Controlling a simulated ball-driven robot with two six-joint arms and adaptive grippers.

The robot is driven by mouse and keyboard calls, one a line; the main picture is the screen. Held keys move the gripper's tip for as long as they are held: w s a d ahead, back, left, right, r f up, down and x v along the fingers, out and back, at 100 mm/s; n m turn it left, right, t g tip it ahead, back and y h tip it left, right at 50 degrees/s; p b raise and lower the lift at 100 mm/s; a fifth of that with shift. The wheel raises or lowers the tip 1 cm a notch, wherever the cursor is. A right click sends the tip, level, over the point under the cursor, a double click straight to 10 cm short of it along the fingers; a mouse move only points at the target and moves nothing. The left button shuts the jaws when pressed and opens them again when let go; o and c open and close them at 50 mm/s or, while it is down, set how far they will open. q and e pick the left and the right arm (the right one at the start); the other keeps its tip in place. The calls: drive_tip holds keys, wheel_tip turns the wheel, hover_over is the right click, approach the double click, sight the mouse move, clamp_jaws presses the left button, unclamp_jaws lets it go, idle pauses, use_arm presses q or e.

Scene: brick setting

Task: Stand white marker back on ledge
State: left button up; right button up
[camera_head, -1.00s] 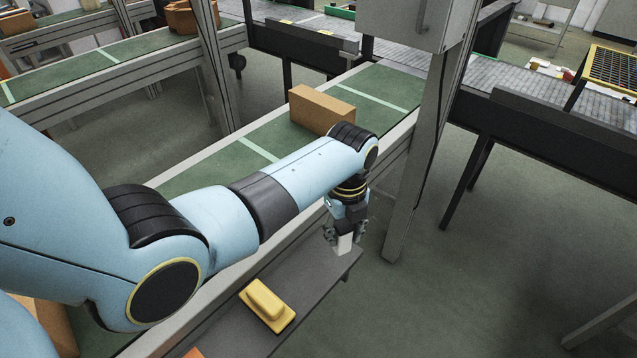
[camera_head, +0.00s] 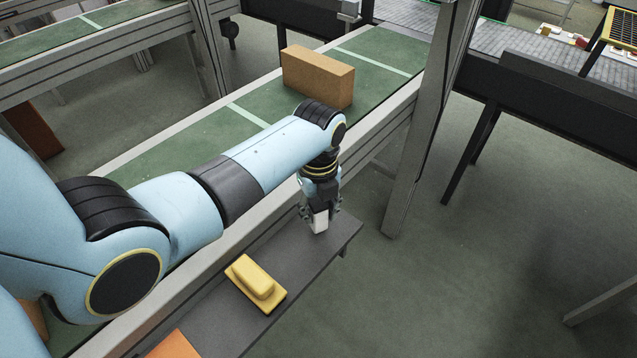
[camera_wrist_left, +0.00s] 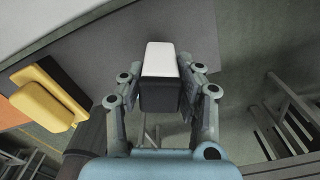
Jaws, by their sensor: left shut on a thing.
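My left gripper (camera_head: 318,212) points down over the far end of the dark grey ledge (camera_head: 215,315). It is shut on the white marker (camera_head: 320,224), a block-like piece whose white part shows below the fingers. In the left wrist view the marker (camera_wrist_left: 161,60) sits between the two fingers (camera_wrist_left: 163,80), white at one end and dark at the other. It looks roughly upright. I cannot tell whether its bottom touches the ledge or hangs just above it. My right gripper is not in view.
A yellow block-shaped thing (camera_head: 256,283) lies on the ledge nearer me, with an orange piece (camera_head: 175,345) beyond it at the bottom. A green conveyor (camera_head: 190,140) with a cardboard box (camera_head: 318,76) runs behind the ledge. A grey post (camera_head: 420,130) stands to the right.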

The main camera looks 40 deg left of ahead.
use_arm(q)
drive_tip(key=shift+f, duration=0.15)
drive_tip(key=o, duration=0.9)
wheel_tip(320, 180, up, 11)
drive_tip(key=shift+r+p, duration=0.1)
drive_tip(key=shift+p, duration=0.2)
drive_tip(key=shift+r, duration=0.55)
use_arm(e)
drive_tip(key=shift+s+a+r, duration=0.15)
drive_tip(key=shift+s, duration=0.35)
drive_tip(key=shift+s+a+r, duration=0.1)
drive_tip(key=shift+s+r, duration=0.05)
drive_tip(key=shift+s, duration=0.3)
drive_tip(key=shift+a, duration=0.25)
